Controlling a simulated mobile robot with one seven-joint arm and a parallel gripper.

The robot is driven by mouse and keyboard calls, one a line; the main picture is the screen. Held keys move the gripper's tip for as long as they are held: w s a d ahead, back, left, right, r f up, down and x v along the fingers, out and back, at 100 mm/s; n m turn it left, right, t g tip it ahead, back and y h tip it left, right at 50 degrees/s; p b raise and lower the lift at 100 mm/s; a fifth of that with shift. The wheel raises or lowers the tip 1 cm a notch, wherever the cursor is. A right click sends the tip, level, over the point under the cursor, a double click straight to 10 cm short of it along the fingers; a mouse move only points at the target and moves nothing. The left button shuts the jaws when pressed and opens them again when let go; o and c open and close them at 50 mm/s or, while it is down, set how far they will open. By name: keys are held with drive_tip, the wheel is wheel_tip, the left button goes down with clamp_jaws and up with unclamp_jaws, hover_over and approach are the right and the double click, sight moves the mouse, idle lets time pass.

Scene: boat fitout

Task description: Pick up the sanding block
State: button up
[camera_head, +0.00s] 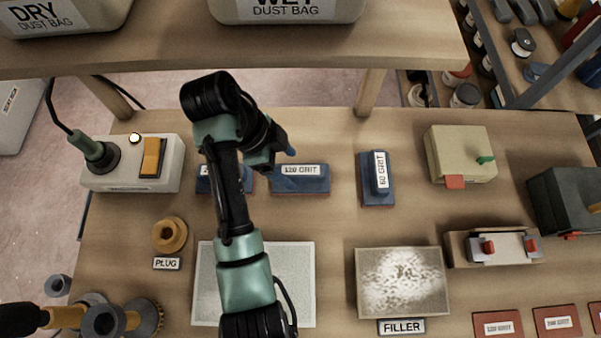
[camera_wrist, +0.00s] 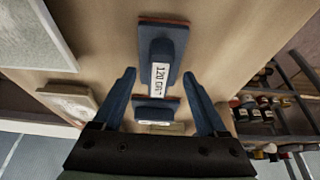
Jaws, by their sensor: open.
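The sanding blocks are blue with a reddish underside and a white label. The one labelled 120 GRIT (camera_head: 300,181) lies on the bench just below my gripper (camera_head: 286,150) in the head view. The 60 GRIT block (camera_head: 378,180) lies to its right, turned lengthwise. A third block (camera_head: 207,181) is partly hidden behind my arm; its label is mostly covered. In the wrist view the 120 GRIT block (camera_wrist: 165,45) lies ahead of my open gripper (camera_wrist: 159,76), near the line between its fingers. Another block (camera_wrist: 155,106) shows farther off between the fingers. Nothing is held.
A grey sheet (camera_head: 305,285) lies under my arm, a filler board (camera_head: 403,283) to its right. A switch box (camera_head: 130,177) stands left, a cream box (camera_head: 460,153) right. A raised shelf (camera_head: 390,45) spans the back.

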sight(299, 170)
drive_tip(key=shift+d+f, duration=0.4)
drive_tip(key=shift+d, duration=0.2)
drive_tip(key=shift+d+f, duration=0.4)
drive_tip(key=shift+d, duration=0.2)
drive_tip(key=shift+d+f, duration=0.15)
drive_tip(key=shift+f, duration=0.5)
drive_tip(key=shift+f, duration=0.15)
drive_tip(key=shift+c, duration=0.2)
clamp_jaws()
